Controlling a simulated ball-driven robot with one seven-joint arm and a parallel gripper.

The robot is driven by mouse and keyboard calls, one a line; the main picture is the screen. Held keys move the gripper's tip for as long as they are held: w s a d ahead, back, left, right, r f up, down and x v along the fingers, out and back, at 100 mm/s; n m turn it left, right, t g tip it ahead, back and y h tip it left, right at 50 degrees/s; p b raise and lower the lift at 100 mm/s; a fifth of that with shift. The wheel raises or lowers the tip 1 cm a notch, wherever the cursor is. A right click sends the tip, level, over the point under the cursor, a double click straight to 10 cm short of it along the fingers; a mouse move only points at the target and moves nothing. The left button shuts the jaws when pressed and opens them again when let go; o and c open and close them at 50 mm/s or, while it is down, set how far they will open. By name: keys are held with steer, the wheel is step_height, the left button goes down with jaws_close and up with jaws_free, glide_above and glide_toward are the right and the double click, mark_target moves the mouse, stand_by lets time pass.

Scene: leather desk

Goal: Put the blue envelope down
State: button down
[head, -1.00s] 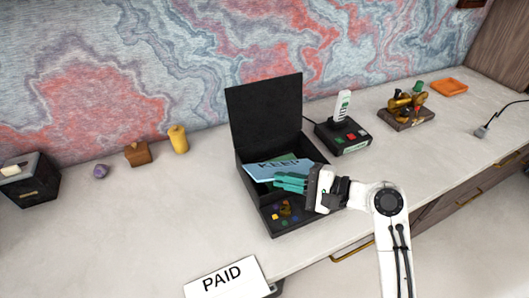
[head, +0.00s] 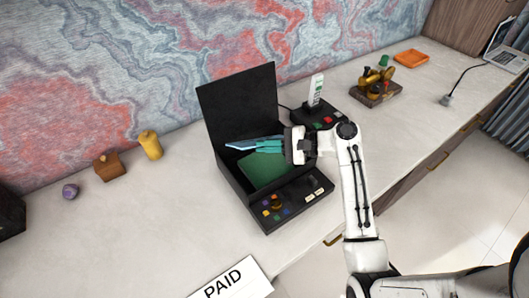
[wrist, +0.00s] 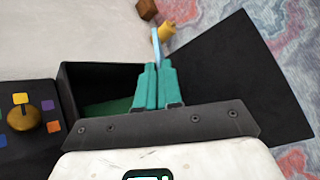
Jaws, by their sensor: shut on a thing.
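The blue envelope (head: 240,145) is between the teal fingers of my gripper (head: 262,146). It is seen nearly edge-on, tilted, above the open black box (head: 231,182) and in front of its raised lid (head: 237,103). In the wrist view the fingers (wrist: 158,68) are closed on the envelope (wrist: 156,47), which shows as a thin light-blue strip. A flat green piece (head: 262,170) lies inside the box below the gripper. Whether the envelope's lower edge touches the box is not clear.
The box's front panel (head: 311,201) carries coloured squares and a brass knob (wrist: 24,117). A dark device with a white handset (head: 316,90) stands close behind on the right. A PAID sign (head: 231,280) is at the front.

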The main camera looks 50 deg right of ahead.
steer(key=f, duration=0.1)
steer(key=w+d, duration=0.1)
steer(key=f, duration=0.1)
steer(key=shift+w+d+f, duration=0.3)
steer(key=shift+w+f, duration=0.05)
steer(key=shift+w+d+f, duration=0.1)
steer(key=shift+w+f, duration=0.05)
steer(key=shift+f, duration=1.55)
steer(key=shift+f, duration=0.4)
steer(key=c, duration=1.3)
jaws_free()
steer(key=shift+r, duration=0.1)
steer(key=b+v, duration=0.1)
steer(key=v, duration=1.1)
steer(key=shift+r, duration=0.25)
